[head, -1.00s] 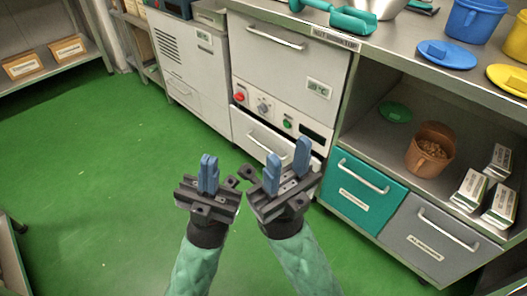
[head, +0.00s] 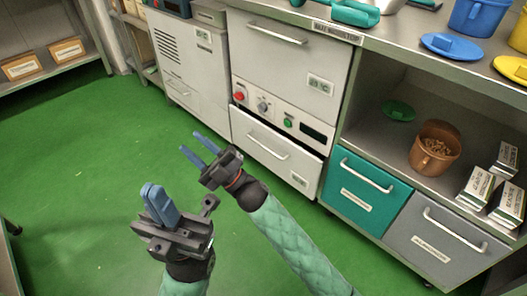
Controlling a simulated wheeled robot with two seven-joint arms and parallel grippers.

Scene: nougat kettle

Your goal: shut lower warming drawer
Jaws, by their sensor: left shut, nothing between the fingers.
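The lower warming drawer (head: 262,158) is the white front with a bar handle (head: 267,146) below the control panel of the white warming cabinet. A dark gap shows along its top edge, widest at the right, so it looks slightly open. My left gripper (head: 153,198) is shut and empty, low in the picture over the green floor, apart from the drawer. My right gripper (head: 193,143) is open and empty, its fingers pointing up and left, in front of the drawer's left side. Neither gripper appears to touch the drawer.
The upper cabinet door (head: 285,70) is closed. The control panel (head: 280,115) has red and green buttons. A teal drawer (head: 350,205) and a grey drawer (head: 420,240) stand to the right, under a shelf with a brown bucket (head: 437,155). The green floor at left is clear.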

